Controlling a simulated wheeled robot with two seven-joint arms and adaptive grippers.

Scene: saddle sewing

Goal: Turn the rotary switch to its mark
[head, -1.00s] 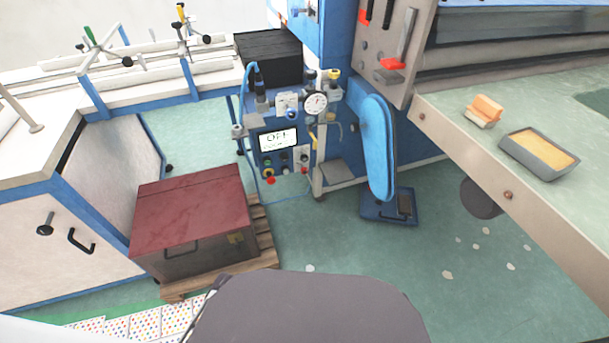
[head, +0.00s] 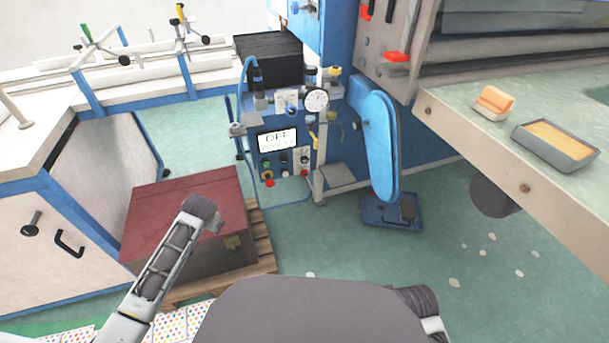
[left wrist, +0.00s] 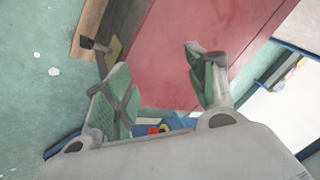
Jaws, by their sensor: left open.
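The blue control panel (head: 286,141) stands in the upper middle of the head view, with a lit display (head: 277,140) that reads OFF. Small knobs and buttons sit below the display. A dark knob (head: 284,159) on a pale plate is among them, but I cannot tell which one is the rotary switch or see its mark. My left gripper (head: 214,222) is in front of the red box, lower left of the panel and apart from it. In the left wrist view my left gripper (left wrist: 160,92) is open and empty.
A red-topped box (head: 180,207) stands on a wooden pallet (head: 262,245) under my left arm. A blue padded arm (head: 379,145) stands right of the panel. A worktable (head: 470,135) is at the right. Green floor between them is mostly clear.

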